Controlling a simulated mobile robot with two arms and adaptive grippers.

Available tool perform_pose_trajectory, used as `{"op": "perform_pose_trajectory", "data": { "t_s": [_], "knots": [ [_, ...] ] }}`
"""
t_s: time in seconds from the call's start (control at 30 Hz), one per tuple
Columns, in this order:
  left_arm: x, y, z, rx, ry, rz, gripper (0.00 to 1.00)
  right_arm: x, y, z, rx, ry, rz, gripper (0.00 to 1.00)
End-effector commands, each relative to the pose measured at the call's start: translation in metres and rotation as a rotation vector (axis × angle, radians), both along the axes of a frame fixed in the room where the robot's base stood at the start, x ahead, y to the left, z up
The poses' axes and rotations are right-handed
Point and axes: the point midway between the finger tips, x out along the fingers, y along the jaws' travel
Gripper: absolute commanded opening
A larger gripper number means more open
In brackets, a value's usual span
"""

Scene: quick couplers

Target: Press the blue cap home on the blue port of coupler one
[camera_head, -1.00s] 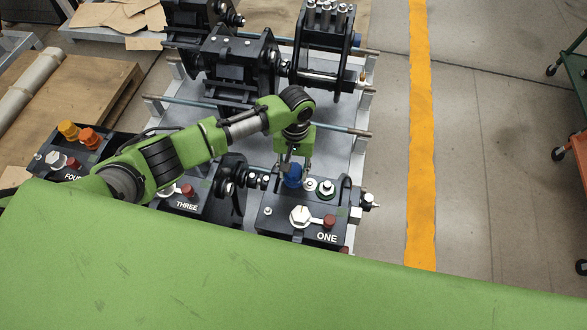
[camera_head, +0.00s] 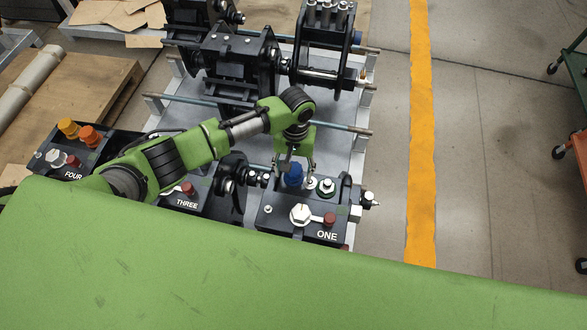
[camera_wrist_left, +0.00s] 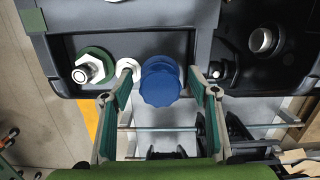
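Coupler one (camera_head: 270,222) is a dark block marked ONE at the front of the rig. The blue cap (camera_head: 292,176) stands at its back left, and it also shows in the left wrist view (camera_wrist_left: 160,88). A blue ring shows right behind the cap, so it appears to sit at the blue port; I cannot tell whether it is fully seated. My left gripper (camera_head: 294,167) is just above and behind the cap. Its fingers (camera_wrist_left: 160,98) are spread either side of the cap, with a gap on both sides. My right gripper is in neither view.
Beside the cap are a plain white-metal port (camera_wrist_left: 127,70) and a green-ringed port (camera_head: 326,187). A white hex knob (camera_head: 300,215) and a red cap (camera_head: 329,219) stand in front. Coupler three (camera_head: 186,202) is to the left.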

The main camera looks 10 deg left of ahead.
Motion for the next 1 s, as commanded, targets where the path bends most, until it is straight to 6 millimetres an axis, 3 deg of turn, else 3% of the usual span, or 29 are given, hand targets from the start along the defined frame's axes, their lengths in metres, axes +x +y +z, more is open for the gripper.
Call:
{"op": "perform_pose_trajectory", "data": {
  "t_s": [0.27,0.7,1.0],
  "knots": [
    [0.002,-0.001,0.009,-0.002,-0.003,-0.001,0.54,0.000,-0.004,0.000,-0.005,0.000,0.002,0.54],
    [0.013,0.000,0.094,-0.001,-0.003,-0.001,0.54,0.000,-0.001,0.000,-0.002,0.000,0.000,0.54],
    [0.015,0.000,0.119,0.000,0.000,0.000,0.54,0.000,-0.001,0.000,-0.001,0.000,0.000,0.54]
  ]
}}
